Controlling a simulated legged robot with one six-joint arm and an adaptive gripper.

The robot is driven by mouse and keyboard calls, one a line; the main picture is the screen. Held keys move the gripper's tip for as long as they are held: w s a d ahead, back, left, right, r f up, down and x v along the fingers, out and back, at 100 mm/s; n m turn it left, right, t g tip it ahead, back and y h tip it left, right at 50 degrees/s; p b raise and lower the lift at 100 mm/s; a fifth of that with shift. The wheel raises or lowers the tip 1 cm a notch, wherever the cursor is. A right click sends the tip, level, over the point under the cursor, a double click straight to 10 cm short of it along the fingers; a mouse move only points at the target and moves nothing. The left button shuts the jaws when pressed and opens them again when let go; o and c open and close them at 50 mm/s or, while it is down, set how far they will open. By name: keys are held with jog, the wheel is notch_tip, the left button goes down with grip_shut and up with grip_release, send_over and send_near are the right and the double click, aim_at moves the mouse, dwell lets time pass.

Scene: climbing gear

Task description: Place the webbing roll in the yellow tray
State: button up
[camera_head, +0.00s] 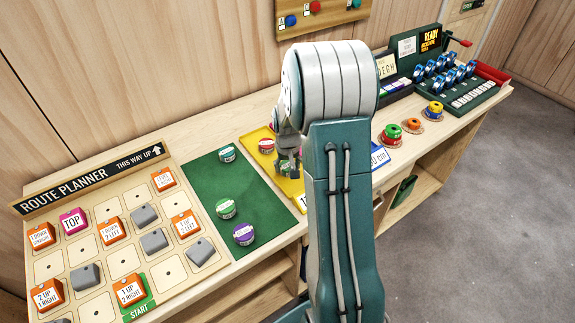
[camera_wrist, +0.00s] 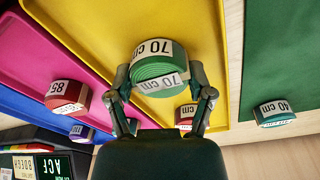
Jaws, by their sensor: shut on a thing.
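A green webbing roll (camera_wrist: 158,67) with white "70 cm" labels is between the fingers of my gripper (camera_wrist: 161,92) in the wrist view. My gripper is shut on it. The yellow tray (camera_wrist: 90,20) lies behind and under the roll in that view. In the head view my gripper (camera_head: 288,160) is at the yellow tray (camera_head: 262,133), with part of the green roll (camera_head: 284,168) showing at its fingers. I cannot tell whether the roll touches the tray floor. My arm hides the tray's right part in the head view.
A red roll (camera_head: 266,146) sits in the yellow tray. A green mat (camera_head: 190,180) to the left holds several rolls. In the wrist view a pink tray (camera_wrist: 50,40) with a red roll (camera_wrist: 66,95) adjoins the yellow tray. The route planner board (camera_head: 100,215) is at far left.

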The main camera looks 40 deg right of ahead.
jog(key=o, duration=1.1)
notch_tip(320, 180, up, 11)
jog(key=s, duration=0.1)
jog(key=s+a+r+n+t, duration=0.2)
jog(key=s+a+r, duration=0.5)
jog(key=a+r, duration=0.4)
jog(key=s+a+r+n+t, duration=0.1)
jog(key=s+a+n+t, duration=0.1)
jog(key=s+a, duration=0.8)
jog(key=s, duration=0.3)
jog(key=shift+s+r+y, duration=0.25)
jog(key=shift+r+y, duration=0.05)
jog(key=shift+y, duration=0.1)
jog(key=shift+a, duration=0.1)
